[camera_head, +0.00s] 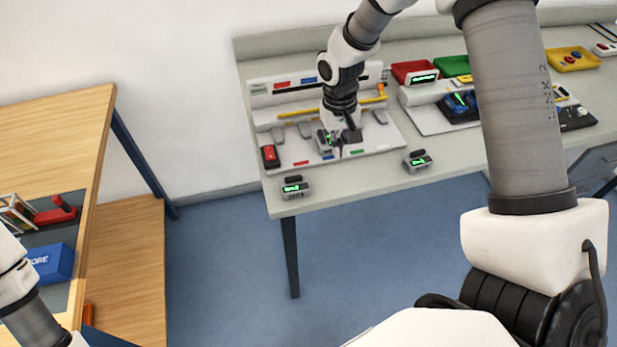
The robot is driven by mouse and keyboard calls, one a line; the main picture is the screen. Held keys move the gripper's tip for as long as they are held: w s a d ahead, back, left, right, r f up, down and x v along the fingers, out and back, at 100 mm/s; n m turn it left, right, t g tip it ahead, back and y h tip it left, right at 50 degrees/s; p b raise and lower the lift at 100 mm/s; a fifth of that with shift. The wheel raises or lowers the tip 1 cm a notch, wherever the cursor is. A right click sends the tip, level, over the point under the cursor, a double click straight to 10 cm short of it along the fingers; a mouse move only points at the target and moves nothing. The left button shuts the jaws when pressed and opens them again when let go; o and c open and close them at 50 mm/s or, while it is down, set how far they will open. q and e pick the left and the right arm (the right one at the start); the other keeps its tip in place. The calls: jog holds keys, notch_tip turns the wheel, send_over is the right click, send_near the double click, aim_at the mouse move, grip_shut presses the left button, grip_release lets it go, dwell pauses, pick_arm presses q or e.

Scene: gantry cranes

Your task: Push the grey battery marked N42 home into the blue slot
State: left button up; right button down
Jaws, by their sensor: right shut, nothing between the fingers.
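My right gripper (346,146) is shut and empty, pointing down over the charging board on the grey bench. A grey battery (324,138) with a green display sits on the board just left of the fingers, partly hidden by them. I cannot read its marking or tell whether the fingertips touch it. A small blue mark (328,156) on the board's front edge lies just below this battery; the slot itself is mostly hidden. How deep the battery sits cannot be told. My left arm shows at the lower left, but its gripper is out of view.
Two other grey batteries with green displays, one at the front left (296,189) and one farther right (418,161), stand on the bench edge. Red, green and yellow trays stand behind right. A wooden table is at left.

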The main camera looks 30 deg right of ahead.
aim_at(329, 159)
jog(key=shift+t, duration=0.5)
jog(key=f, duration=0.2)
jog(key=w+f, duration=0.1)
jog(key=f, duration=0.2)
jog(key=w+d+f+p, duration=0.1)
jog(key=f, duration=0.1)
jog(key=shift+f, duration=0.3)
jog(key=w, duration=0.1)
jog(key=w+p, duration=0.1)
jog(key=w, duration=0.1)
jog(key=shift+w+d+f, duration=0.2)
jog(key=shift+d+f, duration=0.15)
jog(key=shift+d, duration=0.05)
pick_arm(q)
jog(key=shift+w+d+r, duration=0.1)
jog(key=shift+d+r, duration=0.2)
jog(key=shift+r, duration=0.45)
pick_arm(e)
jog(key=shift+w, duration=0.3)
jog(key=shift+w, duration=0.1)
